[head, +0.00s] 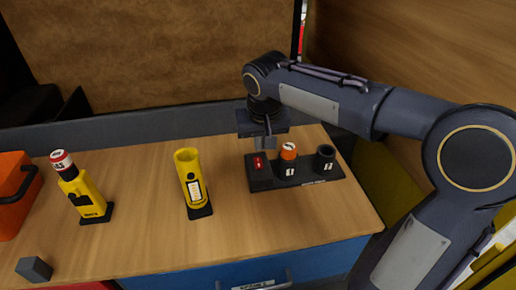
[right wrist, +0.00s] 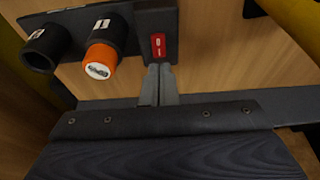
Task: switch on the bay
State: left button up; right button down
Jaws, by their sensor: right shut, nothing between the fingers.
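The bay is a dark rack (head: 310,184) on the wooden table, with a red rocker switch (head: 258,163) on a black block at its left end. The switch also shows in the right wrist view (right wrist: 158,46), with white marks on it; I cannot tell which way it is set. My right gripper (head: 268,146) is shut and empty, pointing down over the switch end of the rack. In the right wrist view its fingertips (right wrist: 159,70) are right beside the switch; I cannot tell whether they touch. My left gripper is not in view.
The rack's cup 1 holds an orange-topped item (head: 288,151); cup 2 (head: 325,158) looks empty. A yellow holder (head: 190,175), a yellow unit with a red-and-white top (head: 80,190), an orange box (head: 14,195) and a grey cube (head: 34,268) stand to the left. Front-middle table is clear.

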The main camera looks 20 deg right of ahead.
jog(key=v, duration=0.6)
jog(key=shift+s+r, duration=0.25)
jog(key=shift+r, duration=0.1)
jog(key=w, duration=0.1)
jog(key=w+g+b, duration=0.1)
jog(key=w+d+b, duration=0.1)
jog(key=shift+w+r, duration=0.35)
jog(key=shift+r, duration=0.05)
